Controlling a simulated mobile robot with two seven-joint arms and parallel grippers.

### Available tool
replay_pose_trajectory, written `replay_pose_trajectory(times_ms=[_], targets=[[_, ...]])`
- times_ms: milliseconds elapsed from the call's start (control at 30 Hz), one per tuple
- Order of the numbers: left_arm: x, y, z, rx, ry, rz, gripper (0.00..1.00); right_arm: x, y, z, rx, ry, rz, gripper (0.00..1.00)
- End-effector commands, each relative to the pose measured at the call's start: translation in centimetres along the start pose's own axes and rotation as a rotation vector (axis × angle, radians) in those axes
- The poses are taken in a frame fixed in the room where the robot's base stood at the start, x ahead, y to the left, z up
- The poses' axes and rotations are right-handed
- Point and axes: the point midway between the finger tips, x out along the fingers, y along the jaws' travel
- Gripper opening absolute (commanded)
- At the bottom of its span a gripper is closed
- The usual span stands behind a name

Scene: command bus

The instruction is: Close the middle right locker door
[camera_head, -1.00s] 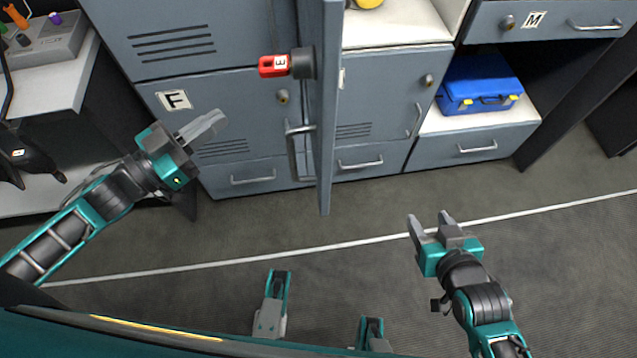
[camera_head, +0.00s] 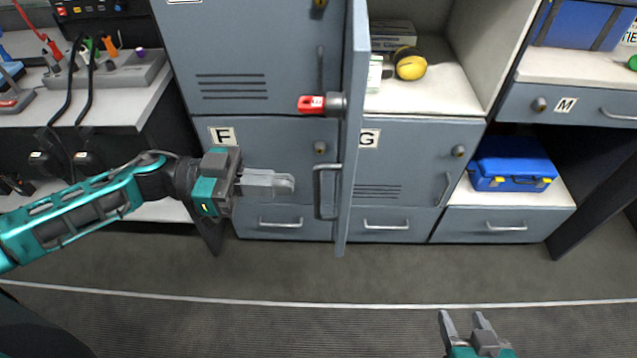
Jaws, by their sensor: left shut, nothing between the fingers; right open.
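The grey locker door (camera_head: 352,125) stands open, swung out toward me and seen almost edge-on. My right gripper (camera_head: 464,318) is open and empty at the bottom right, over the floor.
Locker G (camera_head: 410,150) below the compartment is shut, as is locker F (camera_head: 265,150). A blue case (camera_head: 512,163) sits in a niche at the right. A workbench (camera_head: 130,105) with tools and cables stands at the left. The floor in front is clear.

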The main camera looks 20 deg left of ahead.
Motion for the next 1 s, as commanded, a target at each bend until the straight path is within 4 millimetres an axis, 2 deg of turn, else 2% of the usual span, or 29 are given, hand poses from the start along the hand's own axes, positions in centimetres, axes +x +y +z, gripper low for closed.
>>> replay_pose_trajectory(times_ms=[33, 200, 400, 1000], targets=[[1.2, 0.0, -0.2, 0.003, 0.006, 0.002, 0.0, -0.1, 0.0, -0.1, 0.0, 0.0, 0.0, 0.55], [4.3, 0.0, -0.2, 0.002, 0.005, 0.002, 0.0, -0.1, 0.0, -0.2, 0.0, 0.0, 0.0, 0.55], [6.2, 0.0, -0.1, 0.001, 0.002, 0.0, 0.0, -0.2, 0.0, -0.3, 0.0, 0.0, -0.001, 0.55], [6.7, -0.1, -0.1, 0.0, 0.001, -0.004, 0.0, -0.2, 0.0, -0.4, -0.001, 0.001, 0.0, 0.55]])
